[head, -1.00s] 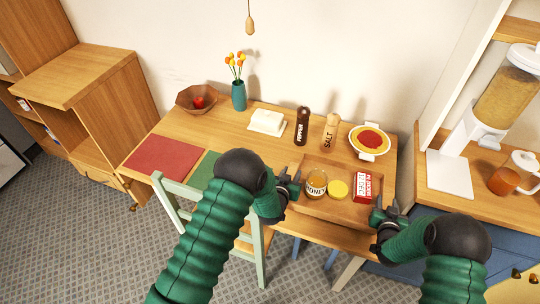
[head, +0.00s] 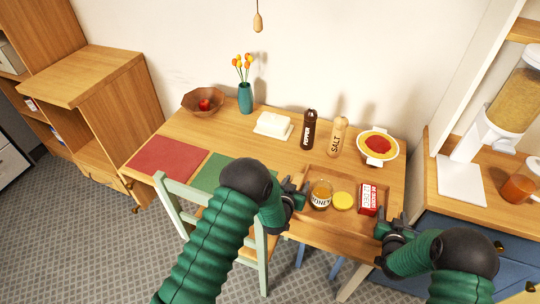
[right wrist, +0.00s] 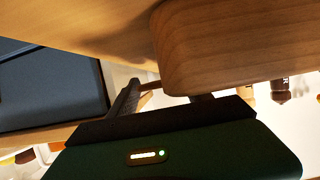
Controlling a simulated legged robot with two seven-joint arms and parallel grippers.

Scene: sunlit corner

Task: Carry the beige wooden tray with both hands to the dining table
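The beige wooden tray (head: 309,172) is at the right front part of the dining table (head: 185,125). A honey jar (head: 321,195), a yellow lid (head: 343,201) and a red and white box (head: 368,198) are in it. My left gripper (head: 298,193) is at the tray's left end; its finger gap is too small to judge. My right gripper (head: 391,224) is at the right end, beside the front corner. In the right wrist view its fingers (right wrist: 163,97) are apart, with a pale gap between them, and a rounded wooden edge (right wrist: 235,50) partly hides one finger.
A pepper mill (head: 308,130), a salt mill (head: 338,137) and a bowl (head: 378,147) stand behind the tray. A pale green chair (head: 262,245) is at the front, left of the tray. A blue cabinet (head: 470,235) is at the right. Red (head: 167,163) and green (head: 222,174) mats lie at left.

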